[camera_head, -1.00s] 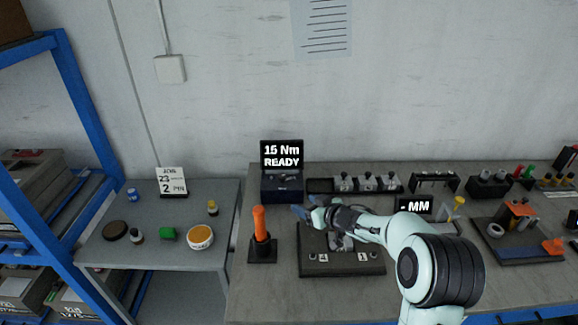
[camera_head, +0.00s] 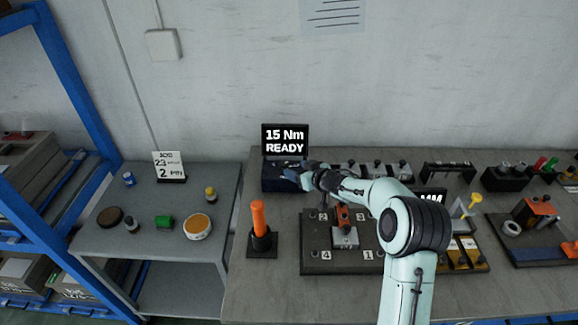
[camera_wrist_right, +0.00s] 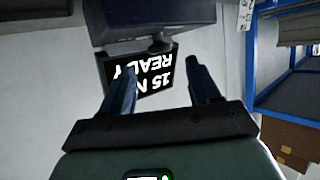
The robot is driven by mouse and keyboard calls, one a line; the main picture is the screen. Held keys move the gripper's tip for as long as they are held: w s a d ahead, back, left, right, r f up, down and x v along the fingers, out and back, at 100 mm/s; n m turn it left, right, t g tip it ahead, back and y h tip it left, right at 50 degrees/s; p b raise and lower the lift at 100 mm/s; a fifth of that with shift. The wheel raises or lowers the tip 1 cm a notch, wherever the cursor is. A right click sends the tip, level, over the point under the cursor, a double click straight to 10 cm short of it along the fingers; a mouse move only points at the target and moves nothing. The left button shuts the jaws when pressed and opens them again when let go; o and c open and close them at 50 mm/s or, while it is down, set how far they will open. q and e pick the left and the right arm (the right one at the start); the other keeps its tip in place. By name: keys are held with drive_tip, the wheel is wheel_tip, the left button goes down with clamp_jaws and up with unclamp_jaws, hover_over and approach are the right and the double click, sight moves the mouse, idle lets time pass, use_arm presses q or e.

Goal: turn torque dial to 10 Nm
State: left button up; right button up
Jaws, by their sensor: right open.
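The torque controller (camera_head: 270,184) is a dark box at the back left of the grey bench. Its screen (camera_head: 285,141) reads "15 Nm READY". My right gripper (camera_head: 287,175) is in front of the box's face, and the dial is hidden behind it in the head view. In the right wrist view my right gripper (camera_wrist_right: 158,72) is open, with two blue fingers apart and nothing seen between them but the screen (camera_wrist_right: 145,78), upside down. The dark box (camera_wrist_right: 150,20) is at the top there. The left gripper is in neither view.
An orange-handled tool (camera_head: 259,220) stands upright in a black holder below the controller. A dark numbered fixture plate (camera_head: 318,268) lies under my right arm. A side table (camera_head: 150,255) with small pots stands left, beside a blue rack (camera_head: 75,90).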

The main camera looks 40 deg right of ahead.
sight(286, 164)
drive_tip(key=x, duration=0.5)
drive_tip(key=shift+w+f+p, duration=0.1)
drive_tip(key=shift+w+p, duration=0.2)
drive_tip(key=shift+w, duration=0.1)
drive_tip(key=c, duration=1)
